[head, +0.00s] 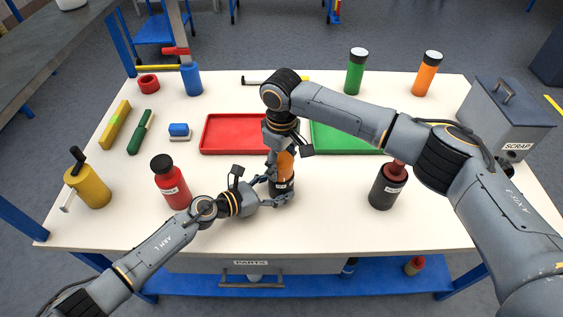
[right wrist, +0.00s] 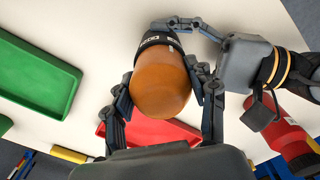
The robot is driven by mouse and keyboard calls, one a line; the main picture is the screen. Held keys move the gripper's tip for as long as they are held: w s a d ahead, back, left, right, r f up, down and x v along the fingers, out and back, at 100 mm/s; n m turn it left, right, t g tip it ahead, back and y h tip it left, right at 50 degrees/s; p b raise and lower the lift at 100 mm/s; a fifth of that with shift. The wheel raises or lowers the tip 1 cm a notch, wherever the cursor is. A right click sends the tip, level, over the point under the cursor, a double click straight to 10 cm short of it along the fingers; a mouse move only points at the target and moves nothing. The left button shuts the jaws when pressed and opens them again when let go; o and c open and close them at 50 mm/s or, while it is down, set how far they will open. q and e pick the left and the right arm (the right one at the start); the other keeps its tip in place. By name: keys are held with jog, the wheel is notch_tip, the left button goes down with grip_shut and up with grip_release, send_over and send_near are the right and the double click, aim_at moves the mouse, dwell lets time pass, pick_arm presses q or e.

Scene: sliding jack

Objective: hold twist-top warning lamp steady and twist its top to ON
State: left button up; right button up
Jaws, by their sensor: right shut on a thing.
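The warning lamp (head: 284,187), with an orange top and a dark base, stands upright on the table near the front middle. Its rounded orange top (right wrist: 160,85) fills the middle of the right wrist view. My right gripper (head: 285,152) comes down from above and is shut on the orange top, a finger on either side. My left gripper (head: 277,190) reaches in from the left at base height, with its fingers around the dark base. Part of it also shows in the right wrist view (right wrist: 190,28). Whether its fingers press on the base is not clear.
A red bottle (head: 170,185) stands left of the lamp, close to my left arm. A dark canister with a red top (head: 385,190) stands to the right. Red (head: 228,134) and green (head: 345,140) trays lie behind. A scrap bin (head: 508,118) stands at far right.

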aim_at(282, 155)
jog(key=n, duration=0.4)
jog(key=shift+w+n, duration=0.1)
jog(key=shift+n, duration=2.4)
jog(key=o, duration=1.2)
notch_tip(282, 155, up, 12)
jog(key=shift+f, duration=0.1)
